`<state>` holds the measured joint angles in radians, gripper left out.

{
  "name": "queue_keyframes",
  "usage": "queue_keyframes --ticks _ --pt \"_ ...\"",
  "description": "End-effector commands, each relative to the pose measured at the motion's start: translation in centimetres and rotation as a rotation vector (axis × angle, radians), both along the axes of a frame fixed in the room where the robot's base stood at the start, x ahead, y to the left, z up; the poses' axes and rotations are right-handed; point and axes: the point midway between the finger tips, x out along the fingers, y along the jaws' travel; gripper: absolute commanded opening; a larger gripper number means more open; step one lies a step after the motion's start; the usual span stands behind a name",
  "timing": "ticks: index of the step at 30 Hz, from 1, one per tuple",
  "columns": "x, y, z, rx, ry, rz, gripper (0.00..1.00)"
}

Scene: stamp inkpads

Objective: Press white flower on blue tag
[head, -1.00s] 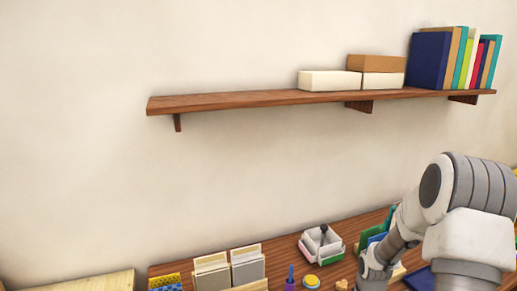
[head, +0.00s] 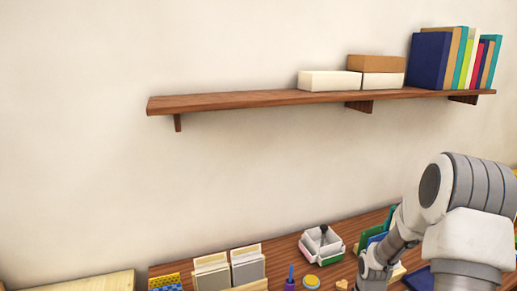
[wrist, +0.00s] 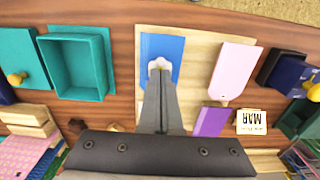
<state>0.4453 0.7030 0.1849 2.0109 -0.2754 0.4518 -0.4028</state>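In the wrist view, my gripper (wrist: 160,72) has its two fingers close together on a small white flower stamp (wrist: 159,63). The stamp's pale, lobed edge shows just past the fingertips; the rest is hidden by the fingers. The blue tag (wrist: 163,44) lies on a light wooden board (wrist: 194,48). The stamp overlaps the lower middle of the blue tag; I cannot tell whether it touches it. In the head view, my arm covers this spot and the gripper's tips are hidden.
A pink tag (wrist: 235,70) lies right of the blue one, with a purple piece (wrist: 211,122) below it. A MAR calendar block (wrist: 251,122) stands beside that. A teal tray (wrist: 77,64) is on the left and a dark inkpad (wrist: 282,72) on the right. A shelf (head: 230,101) is above.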

Motion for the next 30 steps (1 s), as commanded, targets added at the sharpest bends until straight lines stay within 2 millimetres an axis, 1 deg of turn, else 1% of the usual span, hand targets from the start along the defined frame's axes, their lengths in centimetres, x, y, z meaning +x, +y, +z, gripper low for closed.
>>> queue_keyframes --ticks 6,24,30 --pt "0.0 0.0 1.9 0.000 0.000 0.000 0.00" --pt "0.0 0.0 6.7 -0.001 0.000 0.000 0.00" --pt "0.0 0.0 6.9 0.000 0.000 0.000 0.00"
